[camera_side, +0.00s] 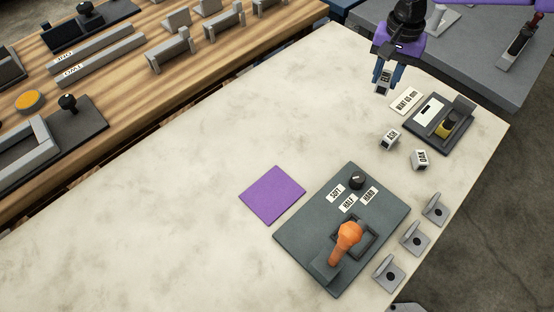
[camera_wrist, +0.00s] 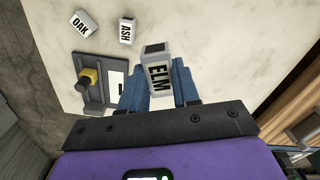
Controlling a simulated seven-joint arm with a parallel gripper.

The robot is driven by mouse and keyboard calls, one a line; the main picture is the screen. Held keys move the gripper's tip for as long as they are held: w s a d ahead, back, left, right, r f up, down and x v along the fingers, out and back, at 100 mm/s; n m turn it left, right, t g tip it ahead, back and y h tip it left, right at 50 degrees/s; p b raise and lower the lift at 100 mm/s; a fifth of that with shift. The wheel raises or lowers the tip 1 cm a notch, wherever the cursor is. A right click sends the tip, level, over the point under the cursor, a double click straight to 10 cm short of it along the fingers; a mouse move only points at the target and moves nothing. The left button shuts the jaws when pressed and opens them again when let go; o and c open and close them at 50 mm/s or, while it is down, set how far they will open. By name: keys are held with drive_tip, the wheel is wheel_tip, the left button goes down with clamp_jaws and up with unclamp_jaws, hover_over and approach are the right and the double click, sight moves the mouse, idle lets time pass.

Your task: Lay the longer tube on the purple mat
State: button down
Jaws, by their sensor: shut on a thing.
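The purple mat (camera_side: 272,194) lies flat and bare on the pale table, left of a grey control panel. My gripper (camera_side: 383,76) is at the far right part of the table, well away from the mat. Its blue fingers are shut on a small white-and-grey block marked ELM (camera_side: 384,85). In the wrist view the ELM block (camera_wrist: 158,73) sits between the fingers, its label facing the camera. I see no thing that is clearly a tube; two long grey bars marked ONE (camera_side: 95,49) and TWO (camera_side: 98,60) lie on the wooden bench.
Blocks marked ASH (camera_side: 390,138) and OAK (camera_side: 420,159) stand near a dark fixture (camera_side: 438,124) and a label card (camera_side: 405,101). The grey panel (camera_side: 375,225) carries an orange-handled lever (camera_side: 346,240). Several grey brackets (camera_side: 413,238) line the right edge. The table's left and middle are clear.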

drive_tip(key=s+a+f+n, duration=0.1)
drive_tip(key=s+a, duration=0.3)
drive_tip(key=a, duration=0.3)
drive_tip(key=s+a+f+n, duration=0.2)
drive_tip(key=s+a, duration=0.3)
drive_tip(key=a, duration=0.2)
drive_tip(key=n, duration=0.2)
hover_over(272, 193)
wheel_tip(272, 193, down, 8)
drive_tip(key=shift+r, duration=0.1)
drive_tip(key=shift+f, duration=2.05)
drive_tip(key=shift+f, duration=0.1)
drive_tip(key=c, duration=0.8)
unclamp_jaws()
